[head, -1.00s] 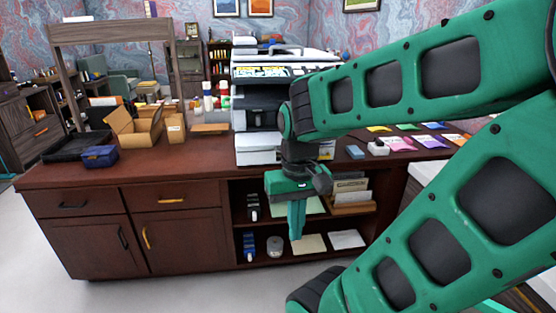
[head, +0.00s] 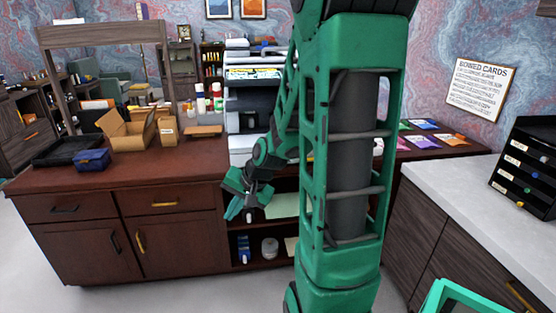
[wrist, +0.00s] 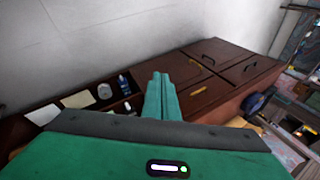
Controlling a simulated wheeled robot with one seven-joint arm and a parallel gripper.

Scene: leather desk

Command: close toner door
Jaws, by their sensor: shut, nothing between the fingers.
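A large white and dark grey printer (head: 252,100) stands on the desk, its right part hidden behind my arm in the head view. A dark recess shows on its front above a white lower section. I cannot tell the toner door apart from the rest of the front. My gripper (head: 232,213) is shut and empty. It hangs in front of the desk's front edge, below and left of the printer, apart from it. In the wrist view my gripper (wrist: 161,78) shows closed green fingers together, with the desk front and shelf beyond; the printer is not seen there.
The brown desk (head: 180,176) holds an open cardboard box (head: 128,130), a blue box (head: 92,159) and several bottles left of the printer. Open shelves (head: 268,228) lie under it. A white counter (head: 450,190) with a black drawer unit (head: 530,165) stands at right.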

